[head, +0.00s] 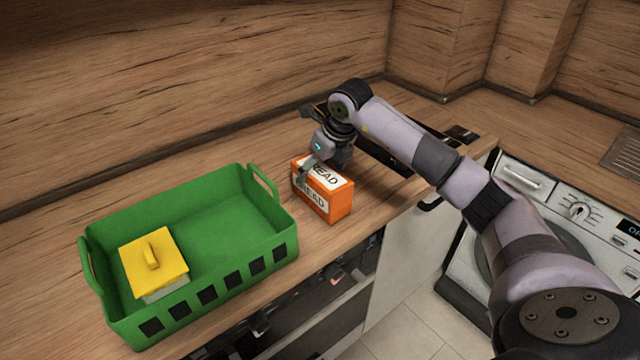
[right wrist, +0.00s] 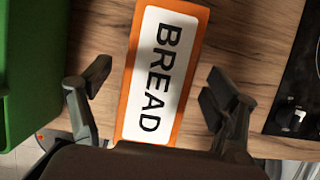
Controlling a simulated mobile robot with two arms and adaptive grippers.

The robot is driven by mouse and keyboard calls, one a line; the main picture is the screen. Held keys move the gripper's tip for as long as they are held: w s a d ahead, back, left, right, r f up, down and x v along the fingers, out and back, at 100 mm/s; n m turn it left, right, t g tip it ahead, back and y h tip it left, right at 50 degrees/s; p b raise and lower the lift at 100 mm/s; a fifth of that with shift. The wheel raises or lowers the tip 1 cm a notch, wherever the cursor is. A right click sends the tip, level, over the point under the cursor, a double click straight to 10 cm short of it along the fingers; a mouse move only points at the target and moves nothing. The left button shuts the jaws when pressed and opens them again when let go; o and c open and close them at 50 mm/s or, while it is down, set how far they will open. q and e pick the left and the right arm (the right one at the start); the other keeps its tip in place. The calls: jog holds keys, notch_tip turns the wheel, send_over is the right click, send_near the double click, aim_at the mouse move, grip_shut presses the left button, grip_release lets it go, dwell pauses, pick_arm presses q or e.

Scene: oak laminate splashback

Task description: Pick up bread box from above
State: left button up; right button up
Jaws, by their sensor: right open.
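The bread box (head: 336,203) is an orange box with white labels reading BREAD. It stands on the wooden counter just right of the green basket. My right gripper (head: 318,172) is at the top of the box, and its hand hides part of the box's back edge. In the right wrist view the bread box (right wrist: 162,72) lies between the two open fingers of my right gripper (right wrist: 156,88). A gap shows on each side of the box, so neither finger touches it there. My left gripper is in neither view.
A green basket (head: 232,207) with a yellow-lidded container (head: 153,262) in it stands left of the box. A black hob (head: 378,150) lies behind my right arm. The counter's front edge is close to the box. A washing machine (head: 560,205) stands at the right.

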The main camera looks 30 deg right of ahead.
jog(key=shift+s+f, duration=0.1)
jog(key=shift+f, duration=0.25)
jog(key=p+x, duration=0.2)
jog(key=x, duration=0.3)
jog(key=shift+s+f, duration=0.1)
jog(key=shift+s, duration=0.1)
jog(key=shift+c, duration=0.4)
jog(key=c, duration=1.3)
jog(key=shift+c, duration=0.6)
